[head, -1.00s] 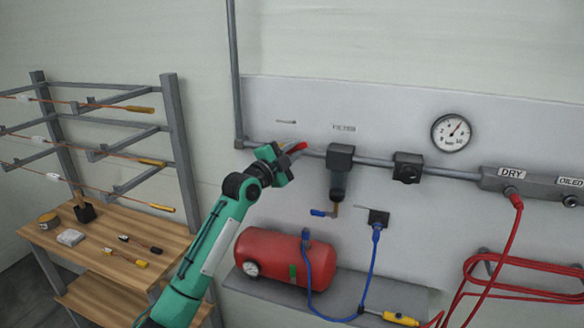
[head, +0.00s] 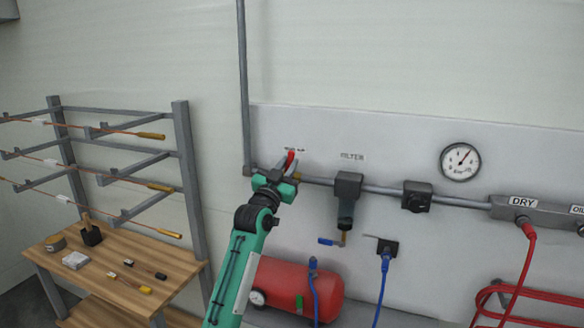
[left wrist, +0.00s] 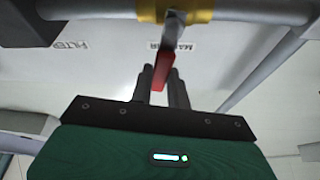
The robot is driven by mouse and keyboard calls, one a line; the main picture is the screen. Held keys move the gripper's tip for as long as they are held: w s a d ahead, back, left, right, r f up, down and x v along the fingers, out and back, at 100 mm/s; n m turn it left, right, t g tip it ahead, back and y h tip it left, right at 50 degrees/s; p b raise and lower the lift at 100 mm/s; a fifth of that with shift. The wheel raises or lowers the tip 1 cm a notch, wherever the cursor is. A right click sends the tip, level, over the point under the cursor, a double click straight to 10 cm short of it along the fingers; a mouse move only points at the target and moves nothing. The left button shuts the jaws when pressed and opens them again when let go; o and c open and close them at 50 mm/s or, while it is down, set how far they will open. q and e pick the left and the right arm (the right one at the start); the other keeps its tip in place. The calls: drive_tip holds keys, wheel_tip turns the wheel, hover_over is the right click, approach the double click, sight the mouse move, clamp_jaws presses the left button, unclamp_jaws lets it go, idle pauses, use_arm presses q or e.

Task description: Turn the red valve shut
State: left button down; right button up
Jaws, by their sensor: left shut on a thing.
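The red valve handle (head: 290,158) stands nearly upright, across the grey pipe, left of the filter. In the left wrist view the red lever (left wrist: 163,72) sits between the two dark fingers, below the brass valve body (left wrist: 178,8). My left gripper (head: 284,166) is shut on this handle, in front of the pipe; its fingertips also show in the left wrist view (left wrist: 162,82). The gripper hides part of the handle and valve in the head view. My right gripper is not in view.
The filter (head: 347,187) hangs from the pipe just right of the valve. A regulator (head: 416,196) and a pressure gauge (head: 460,161) are further right. A red tank (head: 300,285) sits below. A wooden bench (head: 160,262) and wire rack (head: 190,170) stand left.

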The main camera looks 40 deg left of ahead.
use_arm(q)
drive_tip(key=shift+s+a+n+y, duration=0.1)
drive_tip(key=shift+a+n+y, duration=0.3)
drive_tip(key=shift+n, duration=0.4)
drive_tip(key=shift+a+n+y, duration=0.15)
drive_tip(key=shift+n+y, duration=0.35)
drive_tip(key=shift+n, duration=0.3)
drive_tip(key=c, duration=1.3)
unclamp_jaws()
drive_tip(key=shift+c, duration=0.2)
drive_tip(key=b+v, duration=0.4)
drive_tip(key=v, duration=0.9)
drive_tip(key=shift+s+b, duration=0.4)
drive_tip(key=shift+s, duration=0.05)
drive_tip(key=shift+d, duration=0.1)
